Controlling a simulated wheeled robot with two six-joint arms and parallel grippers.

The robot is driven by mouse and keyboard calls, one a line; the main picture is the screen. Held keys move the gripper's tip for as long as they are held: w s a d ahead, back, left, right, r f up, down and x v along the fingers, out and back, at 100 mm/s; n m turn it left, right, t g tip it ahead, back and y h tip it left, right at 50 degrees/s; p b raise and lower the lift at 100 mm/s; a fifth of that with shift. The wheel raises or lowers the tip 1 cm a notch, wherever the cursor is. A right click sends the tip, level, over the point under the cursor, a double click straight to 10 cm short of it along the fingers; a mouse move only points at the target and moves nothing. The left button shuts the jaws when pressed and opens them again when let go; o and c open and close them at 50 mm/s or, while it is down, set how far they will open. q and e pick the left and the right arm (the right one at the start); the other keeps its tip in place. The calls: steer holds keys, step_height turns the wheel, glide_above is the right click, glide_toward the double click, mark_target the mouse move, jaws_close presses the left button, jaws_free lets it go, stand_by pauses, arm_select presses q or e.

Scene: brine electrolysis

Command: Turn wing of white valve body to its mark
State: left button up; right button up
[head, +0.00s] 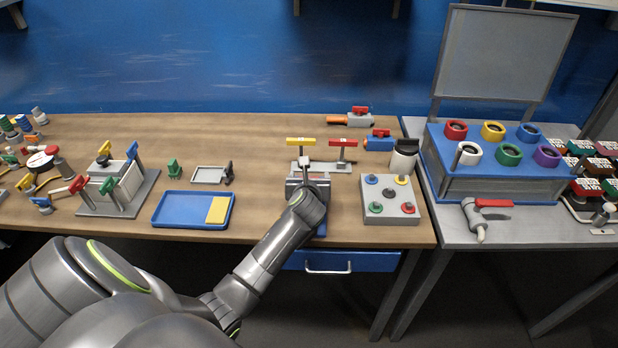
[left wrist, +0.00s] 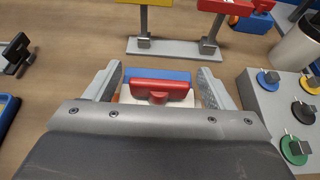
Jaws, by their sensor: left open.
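My left gripper (head: 307,182) points down over a spot near the front edge of the wooden table. In the left wrist view, the left gripper (left wrist: 160,78) is open, with one finger on each side of a red wing (left wrist: 158,92). The wing lies crosswise between the fingers, with gaps at both ends. Below it shows part of a white valve body (left wrist: 127,97), with a blue part behind. My gripper hides most of the body in the head view. I cannot make out the mark. My right gripper is not in view.
Just behind stands a grey base (head: 330,167) with yellow and red T-handles. At right are a grey box (head: 390,213) with coloured knobs and a white cup-like vessel (head: 403,160). At left lies a blue tray (head: 170,222). The table's back middle is clear.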

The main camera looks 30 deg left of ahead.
arm_select(q)
steer(key=c, duration=1)
